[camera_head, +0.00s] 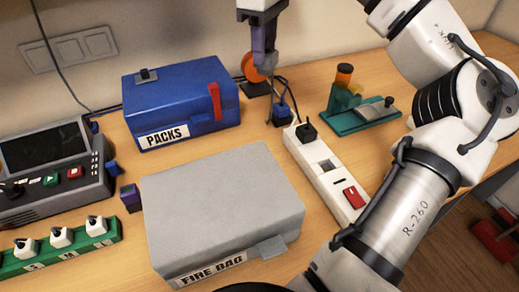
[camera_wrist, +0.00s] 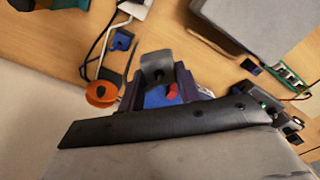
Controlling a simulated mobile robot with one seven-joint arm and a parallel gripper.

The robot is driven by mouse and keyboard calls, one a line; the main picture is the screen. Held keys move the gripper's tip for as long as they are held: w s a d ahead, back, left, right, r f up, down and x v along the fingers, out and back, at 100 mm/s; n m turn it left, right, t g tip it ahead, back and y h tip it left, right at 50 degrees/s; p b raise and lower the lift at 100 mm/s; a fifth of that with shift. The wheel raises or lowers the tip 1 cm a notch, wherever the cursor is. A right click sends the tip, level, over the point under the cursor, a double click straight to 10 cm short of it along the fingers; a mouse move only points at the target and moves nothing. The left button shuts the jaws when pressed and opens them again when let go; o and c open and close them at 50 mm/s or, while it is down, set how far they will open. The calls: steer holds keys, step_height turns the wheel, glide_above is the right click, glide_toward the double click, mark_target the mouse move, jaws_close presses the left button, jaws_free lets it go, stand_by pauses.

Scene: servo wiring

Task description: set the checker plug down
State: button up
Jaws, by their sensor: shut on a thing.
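The plug is low, just left of the strip's far end. I cannot tell whether it touches the table. In the wrist view the blue plug (camera_wrist: 122,40) shows beyond the gripper's purple and grey parts, with dark cables beside it. The checker (camera_head: 52,165), a dark box with a screen and buttons, stands at the left.
The power strip (camera_head: 333,185) holds a black plug (camera_head: 306,131). An orange disc (camera_head: 254,66) is close behind my gripper. The blue PACKS box (camera_head: 180,95) and grey FIRE BAG box (camera_head: 220,205) stand left. A green stand (camera_head: 355,118) is right. Bare table lies between the boxes and strip.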

steer(key=shift+w+a+f+n, duration=0.2)
steer(key=shift+w+a+n, duration=0.1)
steer(key=shift+a, duration=0.2)
step_height(320, 180, down, 20)
steer(key=shift+a+r, duration=0.15)
steer(key=o, duration=1)
step_height(320, 180, up, 12)
steer(key=b, duration=0.1)
